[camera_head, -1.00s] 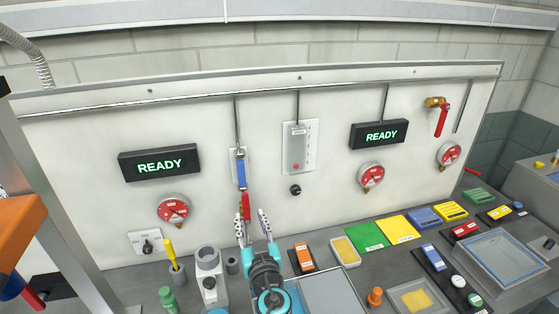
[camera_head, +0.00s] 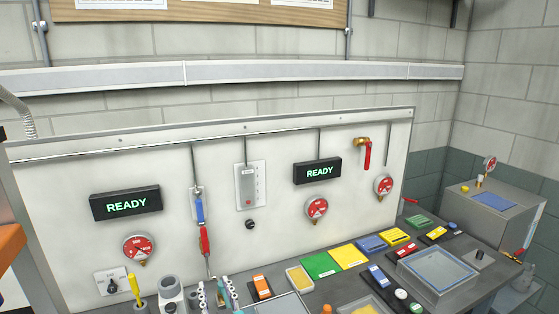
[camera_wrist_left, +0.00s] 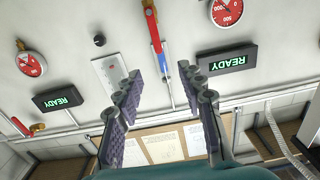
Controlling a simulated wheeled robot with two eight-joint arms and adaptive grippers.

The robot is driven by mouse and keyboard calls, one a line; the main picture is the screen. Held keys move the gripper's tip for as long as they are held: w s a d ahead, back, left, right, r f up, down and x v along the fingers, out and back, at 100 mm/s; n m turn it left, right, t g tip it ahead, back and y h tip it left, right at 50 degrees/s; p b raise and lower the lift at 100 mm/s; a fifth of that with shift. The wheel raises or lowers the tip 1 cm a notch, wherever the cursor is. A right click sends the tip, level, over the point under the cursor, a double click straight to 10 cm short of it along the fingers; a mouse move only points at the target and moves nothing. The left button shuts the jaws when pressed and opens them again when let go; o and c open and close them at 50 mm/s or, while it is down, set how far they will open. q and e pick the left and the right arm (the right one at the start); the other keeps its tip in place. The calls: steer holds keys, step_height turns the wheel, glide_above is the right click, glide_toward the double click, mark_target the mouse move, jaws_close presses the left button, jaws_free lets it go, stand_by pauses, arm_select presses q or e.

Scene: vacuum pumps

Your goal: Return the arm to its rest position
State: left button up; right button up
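My left gripper (camera_head: 214,286) shows at the bottom of the head view, in front of the wall panel and below the red lever. Its two fingers are apart with nothing between them. The left wrist view also shows the gripper (camera_wrist_left: 170,88) open and empty, its fingers spread towards the panel. A valve with a blue handle (camera_head: 199,209) and a red lever (camera_head: 204,241) hangs vertically on the panel. The red lever (camera_wrist_left: 152,25) and blue handle (camera_wrist_left: 163,74) appear between and beyond the fingers in the wrist view. They look apart from the fingers. My right gripper is not in view.
The bench holds a grey cup with a yellow-handled tool (camera_head: 135,288), a green mat (camera_head: 321,265), a yellow mat (camera_head: 349,256) and a clear tray (camera_head: 437,272). Two black displays, left (camera_head: 125,202) and right (camera_head: 317,171), read READY. Space before the upper panel is clear.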

arm_select(q)
steer(key=s+a+f+m+g+h+b, duration=0.1)
steer(key=s+a+f+g+h, duration=0.1)
steer(key=s+a+f+g, duration=0.5)
steer(key=s+d+f+m+g+h, duration=0.1)
steer(key=s+d+f+h, duration=0.1)
steer(key=s, duration=0.3)
steer(key=s+d+f+m+g+h+b, duration=0.1)
steer(key=s+d+f+m+h, duration=0.1)
steer(key=s, duration=0.4)
steer(key=shift+d+f+h, duration=0.25)
steer(key=shift+f+h, duration=0.35)
steer(key=shift+f, duration=0.35)
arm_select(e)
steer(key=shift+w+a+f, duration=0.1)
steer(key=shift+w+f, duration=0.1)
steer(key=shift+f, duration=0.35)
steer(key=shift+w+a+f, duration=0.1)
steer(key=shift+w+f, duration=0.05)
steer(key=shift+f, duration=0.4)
